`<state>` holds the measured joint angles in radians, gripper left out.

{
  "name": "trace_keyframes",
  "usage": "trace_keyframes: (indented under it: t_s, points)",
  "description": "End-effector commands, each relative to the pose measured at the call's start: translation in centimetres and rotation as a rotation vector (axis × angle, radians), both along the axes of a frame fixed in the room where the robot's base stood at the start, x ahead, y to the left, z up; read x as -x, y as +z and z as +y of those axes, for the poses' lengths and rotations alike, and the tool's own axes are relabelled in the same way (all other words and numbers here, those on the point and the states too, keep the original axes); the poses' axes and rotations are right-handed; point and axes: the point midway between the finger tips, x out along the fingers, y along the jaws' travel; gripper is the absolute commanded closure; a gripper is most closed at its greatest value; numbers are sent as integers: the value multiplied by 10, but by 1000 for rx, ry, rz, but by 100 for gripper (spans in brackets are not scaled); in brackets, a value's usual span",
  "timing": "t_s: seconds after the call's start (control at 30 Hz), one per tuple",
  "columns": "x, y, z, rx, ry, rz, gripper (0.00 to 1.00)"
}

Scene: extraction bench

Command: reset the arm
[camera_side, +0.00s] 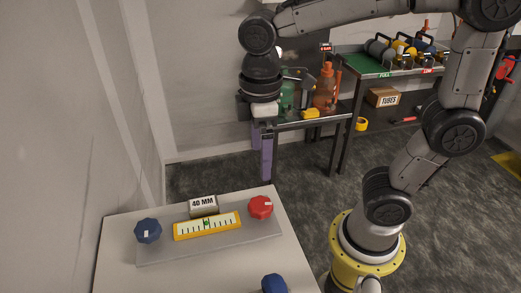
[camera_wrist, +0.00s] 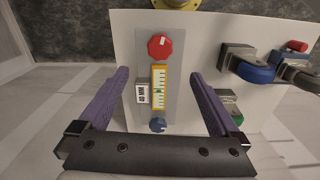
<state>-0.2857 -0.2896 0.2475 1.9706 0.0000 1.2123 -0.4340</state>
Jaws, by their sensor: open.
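My gripper (camera_side: 262,152) is open and empty, hanging high above the far side of the white bench (camera_side: 118,235) in the side view. Its two purple fingers are spread wide in the wrist view (camera_wrist: 160,88), pointing at the bench, and touch nothing. Between them shows a grey panel with a red knob (camera_wrist: 160,46), a yellow scale (camera_wrist: 159,88) and a dark blue knob (camera_wrist: 157,125). In the side view the red knob (camera_side: 261,207) is at right, the blue knob (camera_side: 148,231) at left, and the scale (camera_side: 207,226) between them. A sign (camera_side: 203,205) reads "40 MM".
Another blue knob (camera_side: 274,284) is at the bench's near edge. Grey fittings with a blue wheel (camera_wrist: 256,73) and a green part (camera_wrist: 236,116) stand right in the wrist view. A table with bottles (camera_side: 325,85) and a shelf with cylinders (camera_side: 395,52) stand behind. A wall is at left.

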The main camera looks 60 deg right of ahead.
Motion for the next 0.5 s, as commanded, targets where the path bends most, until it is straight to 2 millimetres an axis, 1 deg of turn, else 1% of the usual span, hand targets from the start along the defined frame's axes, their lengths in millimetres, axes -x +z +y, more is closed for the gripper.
trace_keyframes:
  t_s: [0.17, 0.27, 0.37, 0.4, 0.5]
  points:
    - [-1, 1, -2, -1, -8, -4, 1]
    - [3, 13, -13, -14, -47, -53, 1]
    - [21, 25, -32, -31, -122, -130, 1]
    - [29, 28, -40, -40, -170, -171, 1]
    - [52, 28, -56, -68, -321, -282, 1]
